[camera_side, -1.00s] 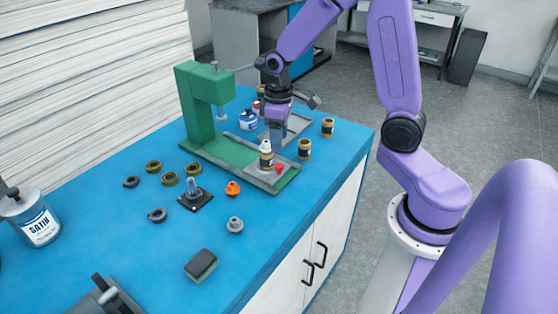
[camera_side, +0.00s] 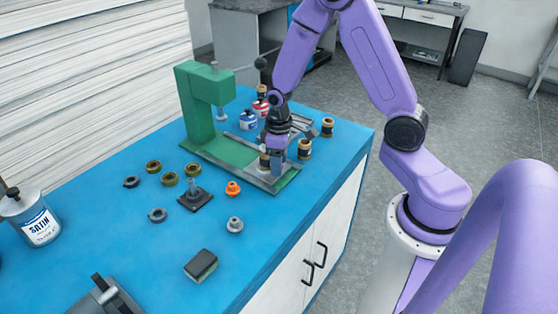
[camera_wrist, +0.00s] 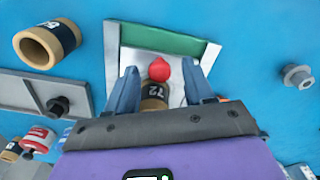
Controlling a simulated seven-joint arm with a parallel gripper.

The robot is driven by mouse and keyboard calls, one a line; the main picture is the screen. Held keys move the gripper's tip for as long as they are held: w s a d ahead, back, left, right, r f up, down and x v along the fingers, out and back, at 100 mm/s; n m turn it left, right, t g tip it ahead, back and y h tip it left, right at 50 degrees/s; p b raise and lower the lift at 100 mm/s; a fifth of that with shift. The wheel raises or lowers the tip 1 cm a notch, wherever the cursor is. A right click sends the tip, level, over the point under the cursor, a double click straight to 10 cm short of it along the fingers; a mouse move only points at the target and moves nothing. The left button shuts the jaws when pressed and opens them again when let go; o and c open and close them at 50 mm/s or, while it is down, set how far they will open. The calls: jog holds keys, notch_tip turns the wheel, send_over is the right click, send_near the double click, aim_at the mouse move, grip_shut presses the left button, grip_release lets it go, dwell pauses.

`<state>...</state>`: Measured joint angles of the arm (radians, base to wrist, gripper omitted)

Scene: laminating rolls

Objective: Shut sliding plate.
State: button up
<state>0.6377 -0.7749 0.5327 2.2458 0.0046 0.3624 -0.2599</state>
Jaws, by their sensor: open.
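A grey plate (camera_wrist: 130,62) with a red knob (camera_wrist: 160,70) lies at the front end of the green press (camera_side: 197,110), which also shows as a green edge in the wrist view (camera_wrist: 165,38). In the side view the plate's near edge (camera_side: 284,186) shows at the base's right end. My gripper (camera_side: 276,174) is low over this end. Its fingers are spread in the wrist view (camera_wrist: 160,80), one on each side of the knob and of a tan and black jar marked 72 (camera_wrist: 153,93). Contact cannot be told. In the side view my gripper hides the knob and part of the jar.
Tan and black jars (camera_side: 304,149) (camera_side: 327,127) stand close on the right. Behind are a blue-white container (camera_side: 248,121) and a second grey plate, seen in the wrist view (camera_wrist: 22,86), with a black knob (camera_wrist: 57,105). Several rings, an orange knob (camera_side: 233,188) and a grey part (camera_side: 235,225) lie left.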

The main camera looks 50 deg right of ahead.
grip_shut()
jog(key=w, duration=1.2)
jog(key=shift+w, duration=0.4)
grip_release()
jog(key=shift+s, duration=0.1)
